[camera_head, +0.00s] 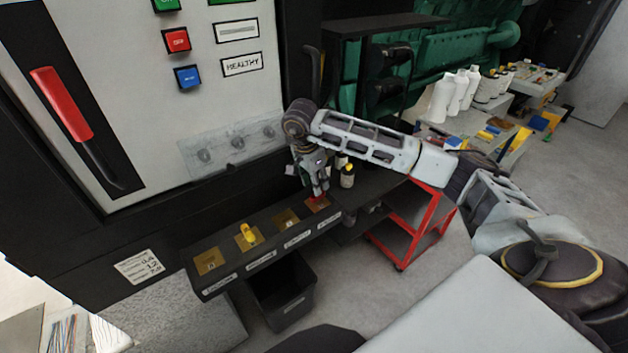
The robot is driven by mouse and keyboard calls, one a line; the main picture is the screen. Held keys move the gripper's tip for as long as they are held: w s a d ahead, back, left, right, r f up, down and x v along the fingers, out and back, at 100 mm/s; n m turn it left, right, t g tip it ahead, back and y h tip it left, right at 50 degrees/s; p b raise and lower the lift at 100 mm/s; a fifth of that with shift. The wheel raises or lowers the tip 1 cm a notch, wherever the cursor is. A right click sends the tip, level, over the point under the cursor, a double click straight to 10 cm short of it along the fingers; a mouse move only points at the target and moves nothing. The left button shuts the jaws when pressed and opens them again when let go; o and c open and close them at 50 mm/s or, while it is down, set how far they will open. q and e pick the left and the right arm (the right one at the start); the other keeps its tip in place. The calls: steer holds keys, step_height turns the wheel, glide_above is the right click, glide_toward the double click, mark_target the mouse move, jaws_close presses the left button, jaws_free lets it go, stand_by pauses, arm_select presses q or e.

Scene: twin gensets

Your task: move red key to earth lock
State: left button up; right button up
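A dark shelf (225,275) below the cabinet carries a row of brass lock plates with small labels on its front edge, too small to read. The red key (319,199) is at the rightmost brass plate (324,206), mostly hidden under my fingertips. My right gripper (317,191) points down right over this key, its fingers close to it or touching it. I cannot tell whether they are closed on it. A yellow key (247,233) stands upright in the second plate from the left. The leftmost plate (207,262) and the third plate (286,218) look empty. My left gripper is out of view.
The cabinet panel with a red-handled lever (62,105) and coloured buttons rises behind the shelf. A black bin (283,295) is below the shelf, and a red cart (410,225) is to the right.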

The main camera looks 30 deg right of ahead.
mark_target(317, 200)
steer(key=shift+f, duration=0.1)
steer(key=shift+b+x, duration=0.7)
steer(key=shift+x, duration=0.6)
steer(key=shift+b+x, duration=0.7)
steer(key=shift+x, duration=0.7)
steer(key=shift+c, duration=0.5)
jaws_close()
